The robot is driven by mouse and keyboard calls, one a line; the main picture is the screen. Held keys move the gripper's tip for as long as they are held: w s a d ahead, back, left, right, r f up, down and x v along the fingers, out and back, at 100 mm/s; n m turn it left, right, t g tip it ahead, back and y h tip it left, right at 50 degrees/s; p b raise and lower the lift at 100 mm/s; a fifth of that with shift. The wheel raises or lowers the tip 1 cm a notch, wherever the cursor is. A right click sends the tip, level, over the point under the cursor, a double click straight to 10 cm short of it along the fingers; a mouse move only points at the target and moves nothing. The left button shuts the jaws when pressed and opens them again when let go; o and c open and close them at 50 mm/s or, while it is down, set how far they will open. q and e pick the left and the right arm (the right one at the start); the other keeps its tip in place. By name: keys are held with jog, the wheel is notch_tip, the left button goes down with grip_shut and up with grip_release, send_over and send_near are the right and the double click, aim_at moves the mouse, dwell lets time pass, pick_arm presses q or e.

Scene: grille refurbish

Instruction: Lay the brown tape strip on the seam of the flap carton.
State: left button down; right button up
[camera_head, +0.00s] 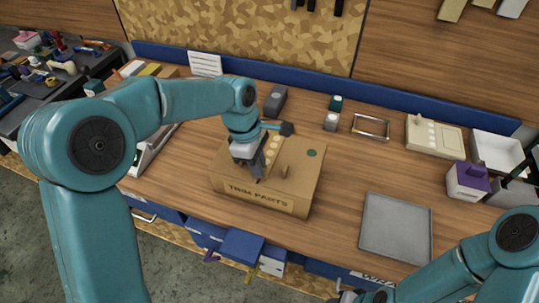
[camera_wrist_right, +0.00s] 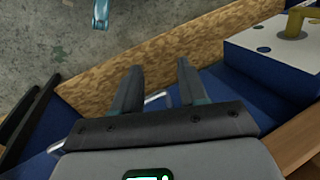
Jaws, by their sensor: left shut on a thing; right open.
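The flap carton (camera_head: 230,183) is a brown box marked TRIM PARTS, standing on the wooden bench in the middle of the head view. A green dot and a small tan upright tab (camera_head: 284,172) show on its top. My left gripper (camera_head: 259,178) points down at the carton's top, shut on a thin piece that I take to be the brown tape strip; the fingers and the matching colour mostly hide it. The arm covers part of the top, and I cannot make out the seam clearly. My right gripper (camera_wrist_right: 158,78) is open and empty in the right wrist view, away from the carton.
A grey tray (camera_head: 395,228) lies right of the carton. Behind stand a grey block (camera_head: 275,100), small bottles (camera_head: 332,120) and a metal frame (camera_head: 370,127). A purple-topped box (camera_head: 467,183) and white bin (camera_head: 497,150) are at the right. Bench between carton and tray is clear.

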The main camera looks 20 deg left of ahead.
pick_arm(q)
jog(key=shift+f, duration=0.15)
dwell(0.7)
jog(key=c, duration=0.6)
grip_release()
jog(key=p+v, duration=0.5)
jog(key=v, duration=0.2)
jog(key=shift+p, duration=0.3)
dwell(0.3)
